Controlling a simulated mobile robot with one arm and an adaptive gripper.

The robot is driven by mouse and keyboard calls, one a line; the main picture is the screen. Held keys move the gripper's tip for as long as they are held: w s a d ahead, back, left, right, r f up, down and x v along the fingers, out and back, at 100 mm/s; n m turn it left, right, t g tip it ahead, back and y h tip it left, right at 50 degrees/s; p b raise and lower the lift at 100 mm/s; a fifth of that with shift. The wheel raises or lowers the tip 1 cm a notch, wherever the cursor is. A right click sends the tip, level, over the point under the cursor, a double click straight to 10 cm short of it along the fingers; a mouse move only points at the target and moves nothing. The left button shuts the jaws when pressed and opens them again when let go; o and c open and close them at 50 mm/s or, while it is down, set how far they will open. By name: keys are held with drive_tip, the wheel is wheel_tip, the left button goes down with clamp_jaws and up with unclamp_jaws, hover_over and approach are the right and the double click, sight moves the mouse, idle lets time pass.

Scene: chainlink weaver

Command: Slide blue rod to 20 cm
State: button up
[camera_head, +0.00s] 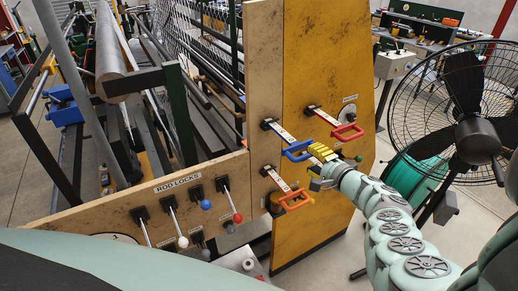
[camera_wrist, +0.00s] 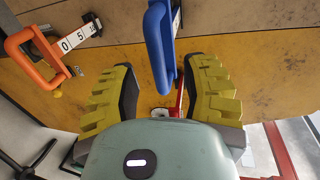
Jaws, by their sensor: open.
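The blue rod's looped handle (camera_head: 297,151) stands out from the yellow panel, between the red handle (camera_head: 347,133) above right and the orange handle (camera_head: 296,201) below. A white scale strip runs along the blue rod behind its handle. My gripper (camera_head: 318,151), with yellow fingers, is at the right end of the blue handle. In the wrist view my gripper (camera_wrist: 163,70) is open, and the blue handle (camera_wrist: 156,45) lies between its two fingers, with visible gaps on both sides. The blue rod's scale reading cannot be made out.
The orange handle (camera_wrist: 35,52) shows left of the fingers in the wrist view, with 0 and 5 on its scale. Rod-lock levers (camera_head: 203,204) line the lower board. A large fan (camera_head: 478,140) stands right of my arm.

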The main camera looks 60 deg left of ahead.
sight(308, 157)
drive_tip(key=b+x, duration=0.3)
drive_tip(key=shift+s+a+f, duration=0.15)
drive_tip(key=shift+a+f, duration=0.05)
drive_tip(key=shift+f, duration=0.05)
drive_tip(key=shift+a, duration=0.15)
drive_tip(key=shift+o, duration=0.4)
clamp_jaws()
